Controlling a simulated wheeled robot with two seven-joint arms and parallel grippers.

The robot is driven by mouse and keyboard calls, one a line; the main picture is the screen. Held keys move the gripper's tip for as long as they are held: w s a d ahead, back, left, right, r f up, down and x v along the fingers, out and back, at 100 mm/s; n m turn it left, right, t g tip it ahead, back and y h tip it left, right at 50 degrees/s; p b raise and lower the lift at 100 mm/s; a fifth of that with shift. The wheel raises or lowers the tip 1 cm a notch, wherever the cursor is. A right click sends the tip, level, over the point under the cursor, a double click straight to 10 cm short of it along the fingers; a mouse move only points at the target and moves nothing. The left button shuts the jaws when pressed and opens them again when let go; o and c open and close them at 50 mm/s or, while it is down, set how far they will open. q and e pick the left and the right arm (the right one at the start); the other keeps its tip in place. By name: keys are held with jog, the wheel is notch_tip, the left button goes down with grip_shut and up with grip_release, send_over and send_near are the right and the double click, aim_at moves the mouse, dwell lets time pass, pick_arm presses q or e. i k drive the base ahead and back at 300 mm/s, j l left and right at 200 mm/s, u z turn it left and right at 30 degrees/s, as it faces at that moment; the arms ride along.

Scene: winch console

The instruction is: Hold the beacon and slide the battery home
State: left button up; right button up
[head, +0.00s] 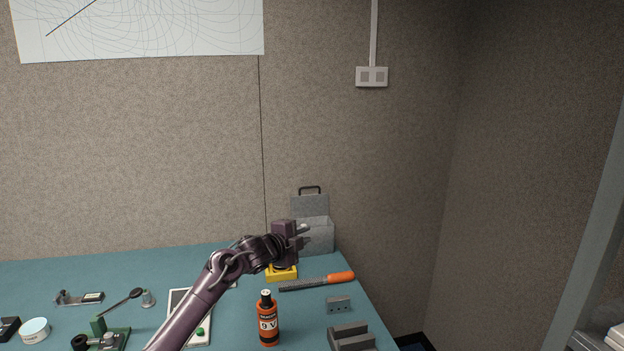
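My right gripper is not in view.
A grey box with a handle (315,236) stands behind my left gripper. An orange-handled file (318,282), a small grey plate (339,305) and a grey slotted block (351,337) lie to the right. A green fixture (114,338) and small parts lie left.

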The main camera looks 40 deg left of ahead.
aim_at(313, 205)
jog(key=i+j, duration=0.9)
jog(key=j, duration=0.15)
